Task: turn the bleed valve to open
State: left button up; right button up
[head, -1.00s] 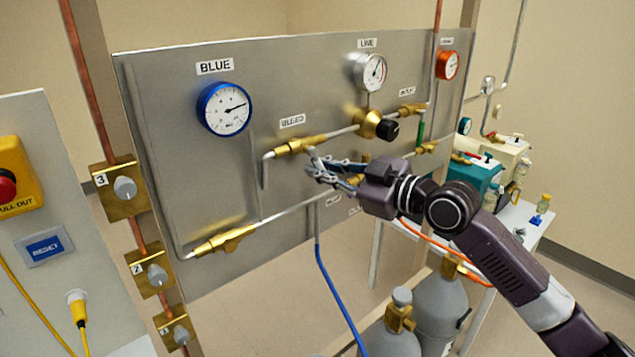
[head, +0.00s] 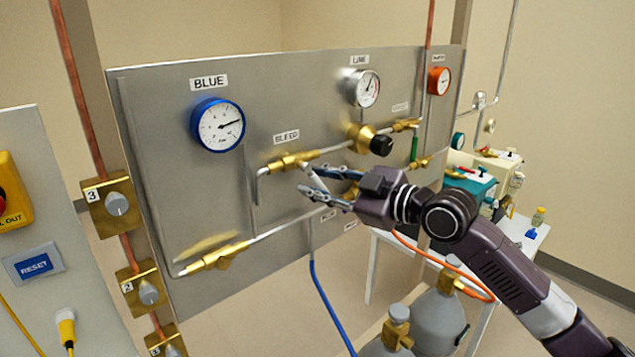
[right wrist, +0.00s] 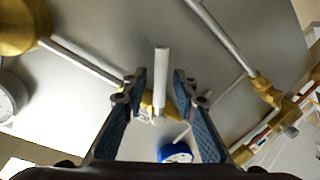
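The bleed valve (head: 292,161) is a brass fitting under the BLEED label (head: 287,136) on the steel panel. Its pale lever (head: 315,177) slants down and right from the brass body. In the right wrist view the lever (right wrist: 161,75) stands between the two fingers, with a gap on each side. My right gripper (head: 312,182) is open around the lever and holds nothing. It also shows in the right wrist view (right wrist: 160,88). The fingers partly hide the pipes behind. My left gripper is not in view.
The panel (head: 170,130) carries a blue gauge (head: 218,125), a LINE gauge (head: 366,89) and a black-knobbed regulator (head: 381,145). A lower brass valve (head: 218,257) lies left. A blue hose (head: 327,300) hangs below, near grey cylinders (head: 437,318).

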jog(key=shift+s+d, duration=0.1)
jog(key=shift+d, duration=0.05)
jog(key=v, duration=1.1)
jog(key=shift+s+d, duration=0.25)
